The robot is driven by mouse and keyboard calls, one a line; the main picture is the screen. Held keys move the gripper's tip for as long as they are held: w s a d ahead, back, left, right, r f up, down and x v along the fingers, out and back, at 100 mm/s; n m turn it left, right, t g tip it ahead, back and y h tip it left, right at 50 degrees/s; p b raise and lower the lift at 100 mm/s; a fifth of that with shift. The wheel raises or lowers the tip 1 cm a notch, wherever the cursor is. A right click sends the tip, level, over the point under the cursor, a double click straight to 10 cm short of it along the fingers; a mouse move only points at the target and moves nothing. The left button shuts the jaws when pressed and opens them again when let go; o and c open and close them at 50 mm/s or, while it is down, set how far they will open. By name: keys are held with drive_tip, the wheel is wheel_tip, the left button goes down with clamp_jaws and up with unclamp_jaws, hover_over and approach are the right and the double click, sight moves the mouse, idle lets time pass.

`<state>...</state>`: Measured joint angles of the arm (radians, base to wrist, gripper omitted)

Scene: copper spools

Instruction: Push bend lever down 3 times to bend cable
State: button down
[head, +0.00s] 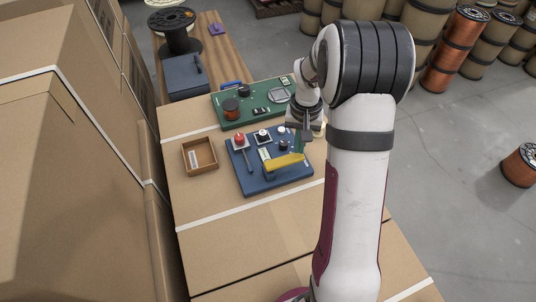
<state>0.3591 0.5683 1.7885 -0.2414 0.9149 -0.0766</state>
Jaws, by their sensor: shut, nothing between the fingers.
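A blue board (262,180) lies on the cardboard box top. A yellow lever (285,163) lies across the board's front right and looks close to level. I take it for the bend lever. My gripper (306,134) hangs above the board's back right corner, beyond and to the right of the yellow lever, apart from it. It is small here, and its fingers look shut and empty. A small red knob (239,139) stands at the board's left on a pale plate. I cannot pick out the cable.
An open brown tray (199,155) sits to the left. Tall cardboard boxes (75,170) rise at far left. The front box top is clear. My arm hides the right side.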

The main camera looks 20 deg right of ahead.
drive_tip(key=shift+f, duration=1.85)
idle(0.6)
drive_tip(key=shift+r, duration=3.8)
drive_tip(key=s+a+r, duration=0.7)
drive_tip(key=s+a, duration=0.1)
drive_tip(key=a, duration=0.1)
drive_tip(key=s+a+y, duration=0.1)
drive_tip(key=s+a, duration=0.3)
drive_tip(key=s, duration=0.4)
drive_tip(key=s+a+r, duration=0.1)
drive_tip(key=s+a, duration=0.3)
drive_tip(key=s, duration=0.5)
drive_tip(key=shift+a+r+y, duration=0.2)
drive_tip(key=shift+a+y, duration=0.2)
